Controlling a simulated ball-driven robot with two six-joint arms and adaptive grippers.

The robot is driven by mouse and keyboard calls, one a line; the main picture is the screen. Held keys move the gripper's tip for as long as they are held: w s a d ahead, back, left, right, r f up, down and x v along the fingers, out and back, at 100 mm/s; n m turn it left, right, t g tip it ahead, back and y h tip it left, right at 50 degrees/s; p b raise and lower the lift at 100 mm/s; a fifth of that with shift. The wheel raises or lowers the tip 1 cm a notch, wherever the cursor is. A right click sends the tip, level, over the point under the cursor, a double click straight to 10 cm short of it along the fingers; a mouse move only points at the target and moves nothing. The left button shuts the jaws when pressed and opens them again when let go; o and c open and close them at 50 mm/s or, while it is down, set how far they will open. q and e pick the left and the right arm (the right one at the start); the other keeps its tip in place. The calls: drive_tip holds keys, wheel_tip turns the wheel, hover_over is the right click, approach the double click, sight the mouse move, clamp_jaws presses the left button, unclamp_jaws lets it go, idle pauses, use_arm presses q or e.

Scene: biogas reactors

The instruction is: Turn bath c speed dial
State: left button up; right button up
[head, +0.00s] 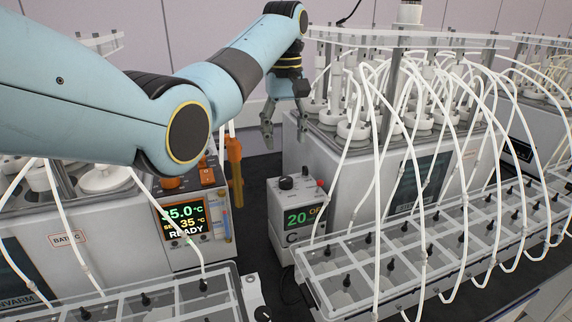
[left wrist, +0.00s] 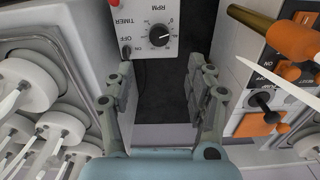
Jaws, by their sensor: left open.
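The speed dial (head: 286,183) is a black knob on top of a small grey control box (head: 290,238), whose front display reads 20 and OFF. In the left wrist view the dial (left wrist: 160,35) sits on a scale marked RPM, near the words TIMER and OFF. My left gripper (head: 284,128) is open and empty, pointing down, above and behind the box. In the left wrist view the dial lies beyond the gap between its fingers (left wrist: 167,85), apart from them. My right gripper is out of view.
A bath unit (head: 190,255) with a 35.0 °C display and orange knobs stands left of the box. A larger reactor bath (head: 325,160) with white tubes and a clear rack (head: 350,275) stands right. My left arm covers the upper left. A dark strip of bench separates the units.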

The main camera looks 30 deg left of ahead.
sight(286, 179)
use_arm(q)
drive_tip(key=f, duration=0.4)
drive_tip(key=shift+s+d+p, duration=0.2)
drive_tip(key=shift+d+p, duration=0.1)
drive_tip(key=shift+p, duration=0.1)
wheel_tip(286, 179, down, 6)
drive_tip(key=shift+w+a+r, duration=0.15)
drive_tip(key=shift+r, duration=0.1)
drive_tip(key=shift+f, duration=0.4)
drive_tip(key=shift+c, duration=0.4)
drive_tip(key=c, duration=0.4)
clamp_jaws()
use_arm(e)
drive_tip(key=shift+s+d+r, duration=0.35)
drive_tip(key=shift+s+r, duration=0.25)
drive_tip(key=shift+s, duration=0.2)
use_arm(q)
drive_tip(key=shift+p, duration=0.3)
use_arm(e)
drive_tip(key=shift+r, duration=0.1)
